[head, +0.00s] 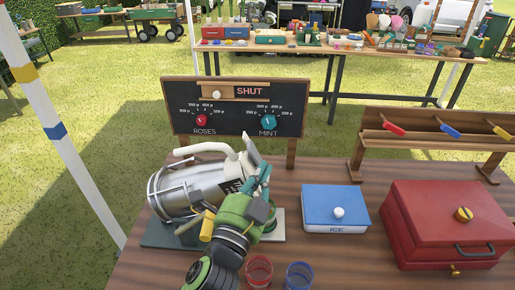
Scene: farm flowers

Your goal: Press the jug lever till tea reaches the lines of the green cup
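The silver jug (188,190) stands tilted on a dark base at the table's left, with a pale lever (249,150) at its upper right. My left gripper (262,176) is at the jug's right end, close to the lever. Its fingers overlap the jug's front, so I cannot tell whether they touch the lever or are open. A green cup (271,226) shows only partly behind my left arm, beside the jug. Its lines and any tea in it are hidden. My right gripper is out of view.
A red cup (259,270) and a blue cup (300,276) stand at the front edge. A blue ICE box (335,208) and a red case (447,225) sit to the right. A board reading SHUT (236,107) and a wooden rack (430,150) stand behind.

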